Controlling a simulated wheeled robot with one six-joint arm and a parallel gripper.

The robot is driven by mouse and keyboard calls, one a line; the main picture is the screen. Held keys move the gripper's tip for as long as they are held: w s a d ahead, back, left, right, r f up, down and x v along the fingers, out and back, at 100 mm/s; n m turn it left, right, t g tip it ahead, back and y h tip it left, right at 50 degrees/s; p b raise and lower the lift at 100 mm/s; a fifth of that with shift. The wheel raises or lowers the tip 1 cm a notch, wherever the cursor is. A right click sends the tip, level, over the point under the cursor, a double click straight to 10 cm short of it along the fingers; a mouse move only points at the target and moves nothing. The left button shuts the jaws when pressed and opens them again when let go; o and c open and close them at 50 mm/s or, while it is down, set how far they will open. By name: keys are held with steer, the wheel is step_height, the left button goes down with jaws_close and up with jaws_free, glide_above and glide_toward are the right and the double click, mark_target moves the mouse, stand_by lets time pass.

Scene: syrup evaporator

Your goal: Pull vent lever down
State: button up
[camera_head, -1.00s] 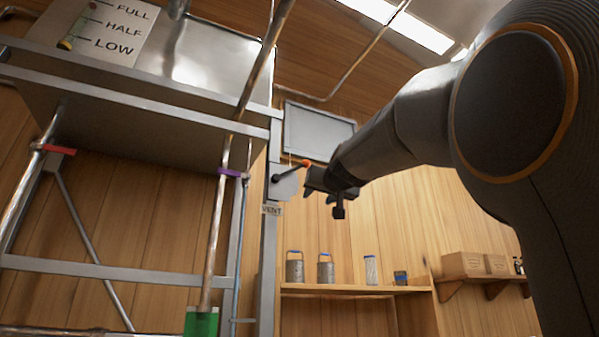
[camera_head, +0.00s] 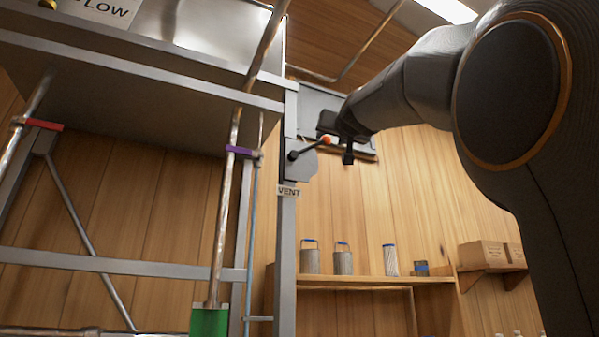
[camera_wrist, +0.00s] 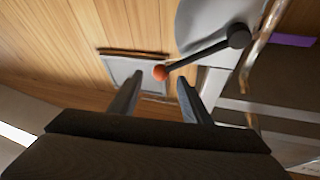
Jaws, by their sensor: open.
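The vent lever (camera_head: 308,148) is a black rod with an orange ball tip, on a grey plate (camera_head: 305,163) fixed to the metal post above the VENT label (camera_head: 288,191). It slants up and right from its pivot. In the wrist view the lever (camera_wrist: 198,55) has its orange ball (camera_wrist: 160,73) ahead of and between the finger lines. My gripper (camera_head: 330,132) is at the ball's upper right in the head view. In the wrist view my gripper (camera_wrist: 157,92) has its two fingers apart with nothing between them. Contact with the ball cannot be told.
A grey framed panel (camera_head: 318,101) is on the wooden wall behind my gripper. The metal evaporator frame (camera_head: 130,268) with pipes stands left. A shelf (camera_head: 375,281) with several canisters is below. Boxes (camera_head: 481,253) sit at right.

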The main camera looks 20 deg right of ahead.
mark_target(327, 138)
steer(key=p+x, duration=0.2)
steer(key=x, duration=0.2)
steer(key=shift+w+r+p, duration=0.25)
steer(key=shift+w+p, duration=0.05)
steer(key=shift+p, duration=0.1)
steer(key=shift+w+d+r+p, duration=0.2)
steer(key=shift+w+p, duration=0.15)
steer(key=shift+w, duration=0.25)
steer(key=shift+f, duration=0.1)
jaws_close()
